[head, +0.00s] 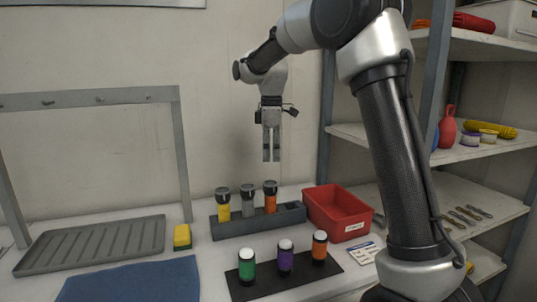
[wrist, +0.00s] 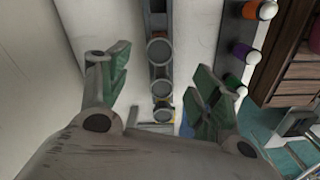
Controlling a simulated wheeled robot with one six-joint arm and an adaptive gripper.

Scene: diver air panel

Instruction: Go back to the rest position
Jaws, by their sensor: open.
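My gripper (head: 271,158) hangs pointing down above the table, over the grey holder (head: 232,229) and well clear of it. It is open and empty; in the wrist view my gripper (wrist: 165,95) shows its two green-padded fingers apart. The holder carries a yellow (head: 223,209), a grey (head: 248,207) and an orange (head: 270,203) black-topped cylinder, all upright. On a black mat (head: 318,273) stand a green (head: 247,267), a purple (head: 285,257) and an orange (head: 319,247) white-topped cylinder.
A red bin (head: 338,222) stands right of the holder, with a label card (head: 362,253) in front. A yellow-green sponge (head: 182,237), a ribbed grey tray (head: 95,242) under a hook rack (head: 90,98) and a blue cloth (head: 135,282) lie left. Loaded shelves (head: 480,143) stand right.

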